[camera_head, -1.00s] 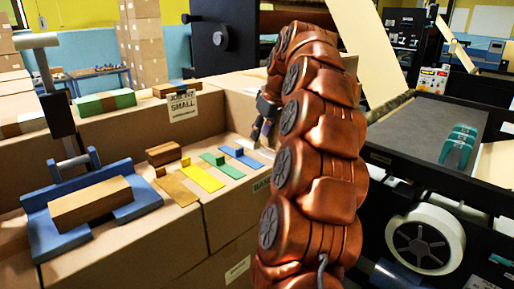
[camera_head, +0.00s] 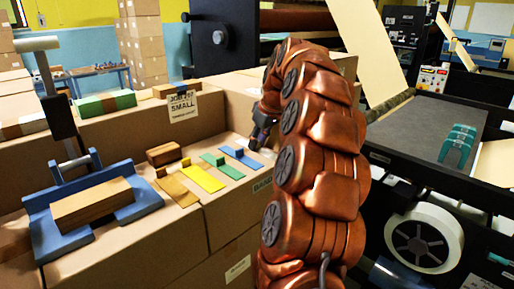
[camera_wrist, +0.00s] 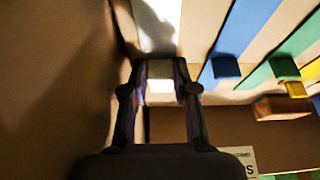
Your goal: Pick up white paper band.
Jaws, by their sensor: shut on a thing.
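The white paper band (camera_wrist: 158,22) lies flat at the top of the wrist view, with a raised white tab (camera_wrist: 160,85) at its near end. My gripper (camera_wrist: 160,88) has its two fingers on either side of this tab and is shut on it. In the head view my gripper (camera_head: 262,132) is at the right end of the row of bands, and my copper arm hides most of the white band there.
Blue (camera_head: 241,158), green (camera_head: 222,165), yellow (camera_head: 203,178) and brown (camera_head: 177,191) bands lie in a row to the left on the cardboard surface. A wooden block (camera_head: 92,203) sits in a blue jig (camera_head: 45,232). A cardboard wall (camera_head: 150,125) rises behind the bands.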

